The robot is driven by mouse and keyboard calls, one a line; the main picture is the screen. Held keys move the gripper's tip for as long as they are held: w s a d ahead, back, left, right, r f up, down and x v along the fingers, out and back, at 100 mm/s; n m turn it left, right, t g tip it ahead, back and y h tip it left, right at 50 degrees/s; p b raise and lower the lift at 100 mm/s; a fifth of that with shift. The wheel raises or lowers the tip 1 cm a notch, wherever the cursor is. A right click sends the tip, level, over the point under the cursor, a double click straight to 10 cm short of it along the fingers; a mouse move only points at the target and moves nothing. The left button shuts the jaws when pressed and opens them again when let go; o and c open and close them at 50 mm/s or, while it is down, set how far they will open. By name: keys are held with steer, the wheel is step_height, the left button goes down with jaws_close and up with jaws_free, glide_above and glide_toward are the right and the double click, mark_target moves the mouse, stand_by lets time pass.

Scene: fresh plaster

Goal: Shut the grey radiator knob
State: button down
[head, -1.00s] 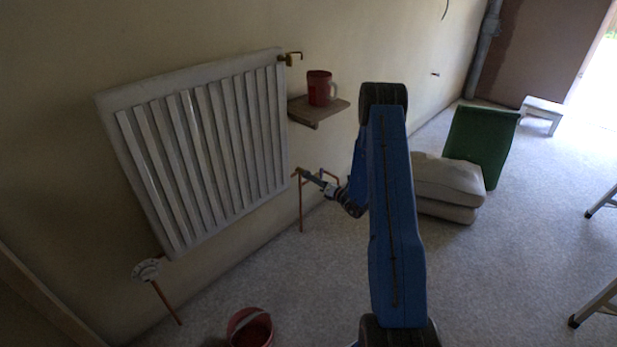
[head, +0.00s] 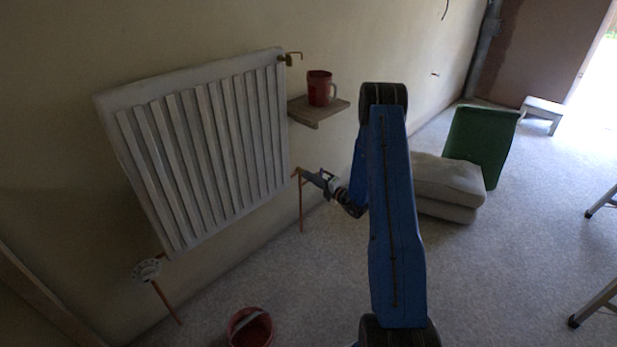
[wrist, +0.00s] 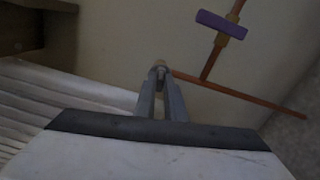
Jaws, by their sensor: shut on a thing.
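The grey knob (wrist: 160,67) shows in the wrist view at the end of a copper pipe, between my fingertips. My gripper (wrist: 161,84) is shut on it, and the fingers hide part of the knob. In the head view my gripper (head: 308,177) is at the lower right corner of the white radiator (head: 205,150), by the upright copper pipe (head: 300,207). The knob is too small and covered to make out there. How far the knob is turned cannot be told.
A purple handle (wrist: 221,25) sits on a pipe branch near my gripper. A wooden shelf (head: 316,111) with a red mug (head: 319,88) is above. A whitish dial (head: 146,270) is at the radiator's lower left. A red bucket (head: 250,328) and stacked sacks (head: 445,190) stand on the floor.

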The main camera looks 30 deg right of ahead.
steer(key=shift+m, duration=1.2)
steer(key=c, duration=1.8)
jaws_free()
steer(key=shift+o, duration=0.2)
steer(key=shift+s+d, duration=0.1)
steer(key=shift+s, duration=0.05)
steer(key=v, duration=1.1)
steer(key=shift+s, duration=0.35)
steer(key=shift+r, duration=0.15)
